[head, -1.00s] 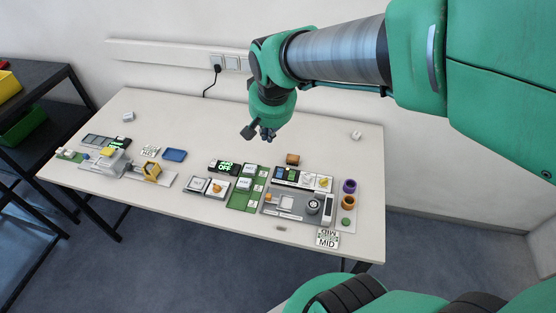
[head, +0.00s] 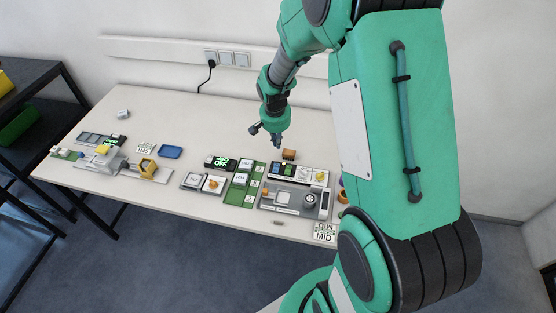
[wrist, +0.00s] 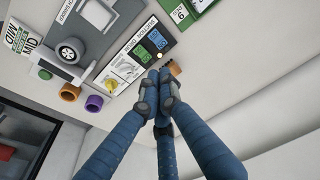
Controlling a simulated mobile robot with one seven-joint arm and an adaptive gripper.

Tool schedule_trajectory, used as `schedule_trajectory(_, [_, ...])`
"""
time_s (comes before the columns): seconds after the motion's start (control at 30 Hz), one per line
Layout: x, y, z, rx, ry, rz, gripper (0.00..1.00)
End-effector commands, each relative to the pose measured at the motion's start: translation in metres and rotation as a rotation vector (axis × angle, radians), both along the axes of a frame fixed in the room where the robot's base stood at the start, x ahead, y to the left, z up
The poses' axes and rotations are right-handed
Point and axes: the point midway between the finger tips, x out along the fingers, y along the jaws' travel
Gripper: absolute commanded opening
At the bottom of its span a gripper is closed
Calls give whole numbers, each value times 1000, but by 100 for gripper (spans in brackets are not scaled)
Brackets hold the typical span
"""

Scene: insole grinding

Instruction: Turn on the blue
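The control panel (head: 312,174) is a white strip near the table's right end, with a dark display showing a blue field (head: 276,169) and a green field (head: 288,171). A yellow knob (head: 320,176) sits on its right part. In the wrist view the display (wrist: 150,47) and yellow knob (wrist: 112,86) lie just beyond the fingers. My gripper (head: 277,143) points down above and behind the panel, apart from it in the head view. In the wrist view its blue fingers (wrist: 158,80) come together, with nothing seen between them.
A brown block (head: 289,155) stands behind the panel, close to my gripper. A grey machine plate (head: 294,200) lies in front of it, with a green board (head: 242,190) to the left. A blue tray (head: 171,152) lies farther left. The table's back middle is clear.

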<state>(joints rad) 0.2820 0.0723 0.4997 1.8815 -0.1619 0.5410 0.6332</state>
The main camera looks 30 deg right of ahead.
Motion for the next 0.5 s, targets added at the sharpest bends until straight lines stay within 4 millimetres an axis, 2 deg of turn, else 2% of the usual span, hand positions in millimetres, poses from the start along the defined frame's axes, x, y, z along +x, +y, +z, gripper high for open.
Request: schedule_trajectory(0.5, [1,-1,-5,0,1,-3,0])
